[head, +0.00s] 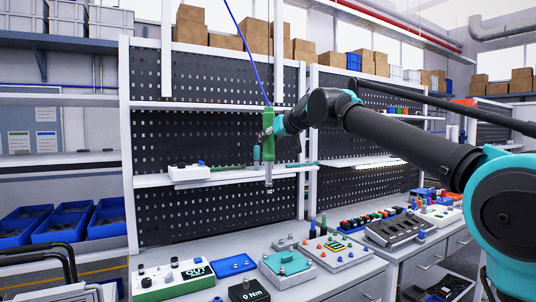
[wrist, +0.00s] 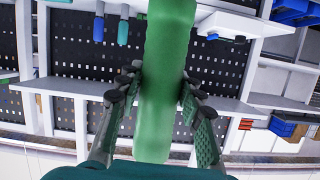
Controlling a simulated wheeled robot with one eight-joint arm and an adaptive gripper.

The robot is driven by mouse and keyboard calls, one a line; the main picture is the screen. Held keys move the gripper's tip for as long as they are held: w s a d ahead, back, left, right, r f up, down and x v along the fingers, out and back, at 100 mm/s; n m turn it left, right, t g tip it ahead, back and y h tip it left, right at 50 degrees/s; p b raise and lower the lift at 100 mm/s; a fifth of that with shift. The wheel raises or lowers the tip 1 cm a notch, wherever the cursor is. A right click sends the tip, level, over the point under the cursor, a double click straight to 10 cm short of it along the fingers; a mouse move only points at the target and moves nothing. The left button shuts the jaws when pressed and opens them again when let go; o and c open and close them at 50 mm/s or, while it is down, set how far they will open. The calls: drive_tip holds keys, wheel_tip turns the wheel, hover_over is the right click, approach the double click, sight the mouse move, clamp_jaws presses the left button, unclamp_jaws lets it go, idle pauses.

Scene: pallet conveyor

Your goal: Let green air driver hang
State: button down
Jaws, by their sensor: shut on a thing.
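The green air driver (head: 268,148) hangs upright in the head view, with a blue hose (head: 243,45) running up from its top out of the picture. Its grey tip (head: 268,178) points down, in front of the shelf on the pegboard. My gripper (head: 268,134) reaches it from the right and is shut around its body. In the wrist view the green driver (wrist: 166,80) fills the middle, with a dark finger of my gripper (wrist: 160,98) on each side of it.
A white shelf (head: 225,174) with a white box (head: 188,172) lies behind the driver. Below, the workbench holds a green fixture (head: 286,262), a blue tray (head: 233,265) and a black "0 Nm" box (head: 248,291). Blue bins (head: 68,222) stand at left.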

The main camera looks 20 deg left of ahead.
sight(269, 126)
drive_tip(key=shift+r, duration=1.9)
drive_tip(key=c, duration=0.9)
unclamp_jaws()
